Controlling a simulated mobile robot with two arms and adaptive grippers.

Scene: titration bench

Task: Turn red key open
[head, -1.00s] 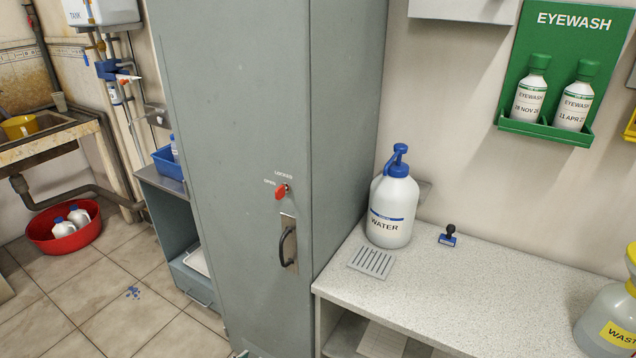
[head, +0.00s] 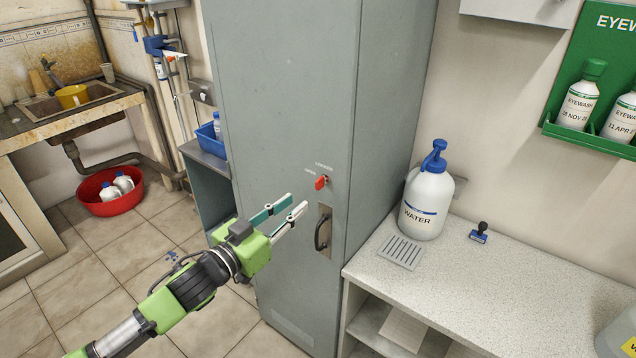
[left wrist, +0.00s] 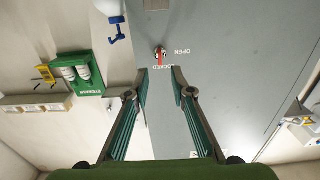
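The red key (head: 320,183) sits in its lock on the grey cabinet door (head: 275,100), above the black door handle (head: 321,234). Labels "LOCKED" and "OPEN" are printed beside it. My left gripper (head: 296,203) is in front of the door, just below and left of the key in the head view. It is open and empty. In the left wrist view the key (left wrist: 160,56) shows just beyond and between the two fingertips (left wrist: 160,72), apart from them. My right gripper is not in view.
A counter (head: 480,290) with a water bottle (head: 427,205) and a stamp (head: 480,233) stands right of the cabinet. A blue bin (head: 211,139) is on a low unit to the left. A red basin (head: 108,205) is on the floor. The space before the door is otherwise clear.

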